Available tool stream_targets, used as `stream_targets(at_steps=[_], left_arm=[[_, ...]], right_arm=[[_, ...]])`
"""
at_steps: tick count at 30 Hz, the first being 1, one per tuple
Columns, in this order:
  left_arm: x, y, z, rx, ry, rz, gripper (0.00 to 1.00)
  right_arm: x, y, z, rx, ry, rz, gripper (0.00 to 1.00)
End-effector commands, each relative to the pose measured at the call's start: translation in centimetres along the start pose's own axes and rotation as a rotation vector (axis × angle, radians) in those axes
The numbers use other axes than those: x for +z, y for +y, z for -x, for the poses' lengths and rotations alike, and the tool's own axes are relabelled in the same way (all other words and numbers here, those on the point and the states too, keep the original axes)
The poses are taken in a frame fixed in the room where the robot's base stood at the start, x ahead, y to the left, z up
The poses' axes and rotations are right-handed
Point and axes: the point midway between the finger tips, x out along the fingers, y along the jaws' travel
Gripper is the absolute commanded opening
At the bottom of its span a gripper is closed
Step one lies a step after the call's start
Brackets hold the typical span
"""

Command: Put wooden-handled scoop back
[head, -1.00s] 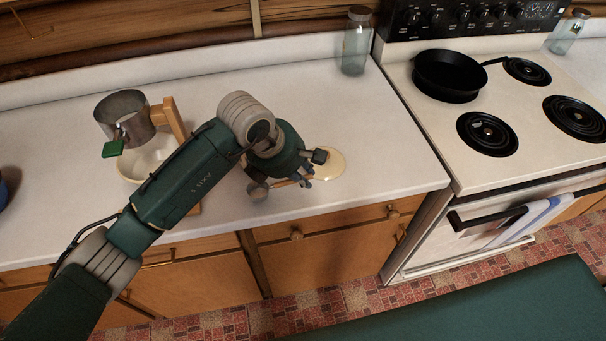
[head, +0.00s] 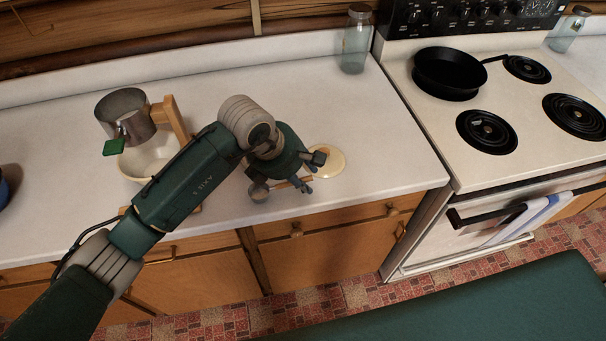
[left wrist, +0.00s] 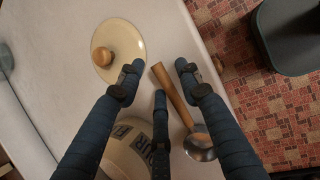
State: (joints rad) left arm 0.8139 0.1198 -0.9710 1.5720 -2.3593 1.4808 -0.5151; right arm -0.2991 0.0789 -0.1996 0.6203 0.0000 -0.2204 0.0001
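The wooden-handled scoop (left wrist: 175,97) lies on the white counter near its front edge. Its metal bowl (head: 259,191) shows left of my left gripper (head: 308,173) in the head view; its handle is partly hidden by the fingers. In the left wrist view my left gripper (left wrist: 159,78) is open, with the handle between its spread fingers and nothing clearly gripped. A cream canister (left wrist: 127,150) with dark lettering, partly read as flour, stands under the gripper; the arm hides it in the head view. A cream lid (head: 327,161) with a wooden knob (left wrist: 102,57) lies beside it. My right gripper is out of view.
A metal cup with a green tag (head: 125,115) sits on a wooden stand (head: 176,122) over a cream bowl (head: 140,164) at left. A glass jar (head: 356,42) stands at the back. The stove (head: 440,130) with a black pan (head: 448,74) is at right.

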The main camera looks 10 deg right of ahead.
Motion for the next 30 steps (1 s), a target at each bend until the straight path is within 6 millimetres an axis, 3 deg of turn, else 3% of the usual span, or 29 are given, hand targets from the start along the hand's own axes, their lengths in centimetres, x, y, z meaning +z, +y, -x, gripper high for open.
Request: stream_targets(at_steps=[15, 21, 30], left_arm=[[-0.1, 0.2, 9.9, 0.006, -0.001, -0.001, 0.35], [-0.1, 0.1, 11.5, 0.004, 0.000, -0.001, 0.35], [0.0, 0.0, 11.7, 0.003, 0.000, -0.001, 0.35]], right_arm=[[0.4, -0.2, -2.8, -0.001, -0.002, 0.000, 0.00], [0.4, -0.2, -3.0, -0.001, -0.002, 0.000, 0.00], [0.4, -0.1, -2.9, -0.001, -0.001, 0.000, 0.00]])
